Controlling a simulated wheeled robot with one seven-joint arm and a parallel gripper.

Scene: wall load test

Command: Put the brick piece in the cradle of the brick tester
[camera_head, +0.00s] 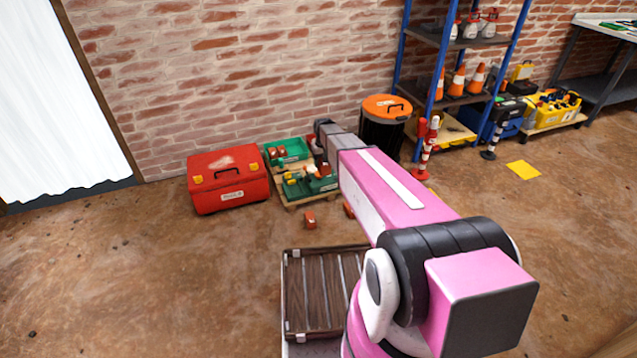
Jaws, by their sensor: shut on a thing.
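My arm reaches from the lower right toward the wall. Its far end is over a pallet with green bins. My gripper (317,152) shows only as a small part under the dark wrist and is shut on a small reddish thing, seemingly a brick piece. The fingers are mostly hidden. One loose brick piece (309,220) lies on the floor in front of the pallet. Another reddish piece (349,209) lies to its right, partly behind my arm. I cannot make out the brick tester or its cradle.
A red toolbox (230,178) stands left of the green bins (287,150). A black bin with an orange lid (387,107) stands right of them. A blue shelf rack (407,45) with cones is farther right. A slatted wooden tray (320,300) is nearer. Floor at left is clear.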

